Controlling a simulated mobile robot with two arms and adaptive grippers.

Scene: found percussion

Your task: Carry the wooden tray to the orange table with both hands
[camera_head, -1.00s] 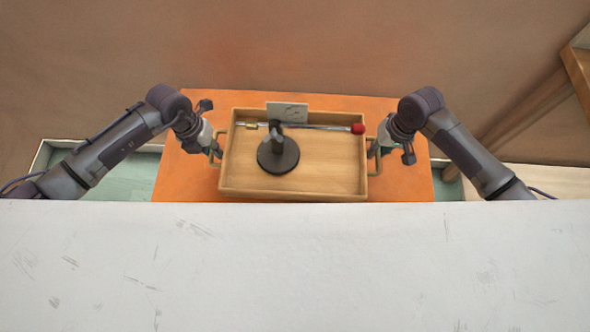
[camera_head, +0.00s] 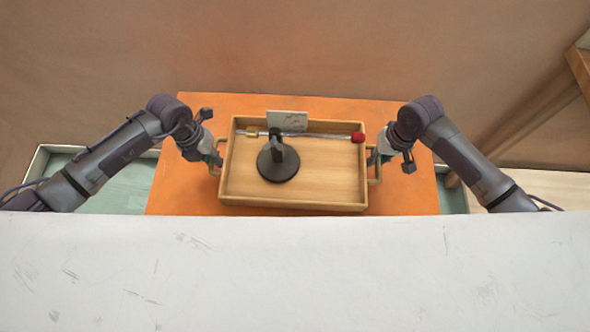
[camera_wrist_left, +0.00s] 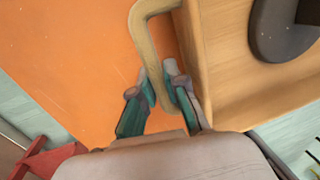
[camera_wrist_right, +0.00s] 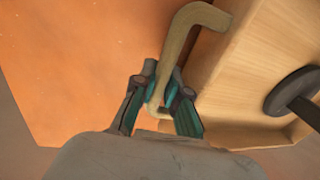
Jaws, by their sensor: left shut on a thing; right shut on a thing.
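The wooden tray (camera_head: 325,180) is in the middle of the head view, over the orange table (camera_head: 180,189). I cannot tell whether it touches the tabletop. My left gripper (camera_head: 216,160) is shut on the tray's left handle, also seen in the left wrist view (camera_wrist_left: 146,45). My right gripper (camera_head: 373,158) is shut on the right handle, also seen in the right wrist view (camera_wrist_right: 180,40). The tray carries a dark round stand (camera_head: 278,165), a rod with a red tip (camera_head: 358,137) and a small pale plate (camera_head: 287,120).
A white surface (camera_head: 290,270) fills the near part of the head view. Pale green areas (camera_head: 125,190) show beside the orange table at left. A wooden piece of furniture (camera_head: 580,62) stands at the far right. Bare orange tabletop shows around the tray.

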